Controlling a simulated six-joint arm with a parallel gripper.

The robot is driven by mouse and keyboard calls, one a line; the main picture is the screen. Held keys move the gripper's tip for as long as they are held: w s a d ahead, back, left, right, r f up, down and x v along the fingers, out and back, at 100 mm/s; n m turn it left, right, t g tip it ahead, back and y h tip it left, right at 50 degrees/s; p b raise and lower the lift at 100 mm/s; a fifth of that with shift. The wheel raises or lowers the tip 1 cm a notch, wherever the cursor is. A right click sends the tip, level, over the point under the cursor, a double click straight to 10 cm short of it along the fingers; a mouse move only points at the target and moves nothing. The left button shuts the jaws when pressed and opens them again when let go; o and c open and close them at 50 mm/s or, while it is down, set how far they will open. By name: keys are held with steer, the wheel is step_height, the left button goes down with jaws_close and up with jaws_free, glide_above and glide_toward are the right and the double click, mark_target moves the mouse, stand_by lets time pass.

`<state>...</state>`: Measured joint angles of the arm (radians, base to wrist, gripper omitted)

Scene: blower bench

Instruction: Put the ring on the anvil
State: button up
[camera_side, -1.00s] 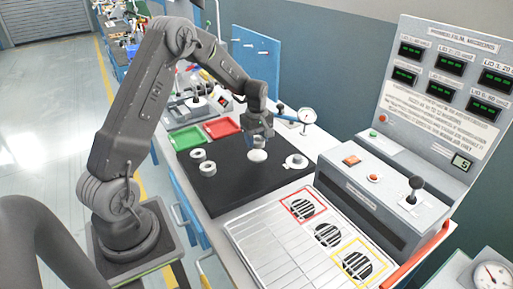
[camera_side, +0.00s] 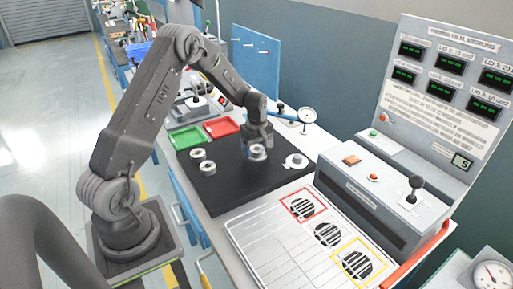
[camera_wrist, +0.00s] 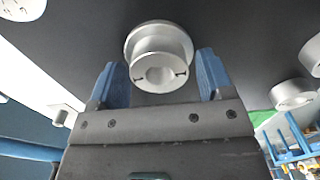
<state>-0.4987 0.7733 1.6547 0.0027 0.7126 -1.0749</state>
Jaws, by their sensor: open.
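The silver ring (camera_wrist: 160,72) sits on a wider pale round anvil (camera_wrist: 133,42) in the wrist view, with its round opening and two small notches facing the camera. My gripper (camera_wrist: 160,75) is open, with one blue finger on each side of the ring and a gap visible beside it. In the side view, my gripper (camera_side: 258,145) is low over the dark mat, at the ring (camera_side: 257,150) on the anvil (camera_side: 258,158). The ring's far side is hidden.
Two other rings (camera_side: 203,161) stand left on the black mat (camera_side: 235,190). A pale disc with a raised centre (camera_side: 296,161) lies to the right, near a dial gauge (camera_side: 306,115). Green and red trays (camera_side: 222,127) are behind. The mat's front is clear.

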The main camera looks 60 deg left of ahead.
step_height(320, 180, up, 12)
steer(key=s+d+r+m+t, duration=0.1)
steer(key=s+d+r+m, duration=0.35)
steer(key=d+r, duration=0.4)
steer(key=s+d+r+m+t, duration=0.2)
steer(key=s+d+m, duration=0.4)
steer(key=s, duration=0.3)
steer(key=s+d+r+m+t, duration=0.2)
steer(key=s+d+r+m, duration=0.1)
steer(key=s+d+m, duration=0.4)
steer(key=s+d, duration=0.2)
steer(key=s, duration=0.1)
steer(key=shift+r+t, duration=0.15)
steer(key=shift+t, duration=0.15)
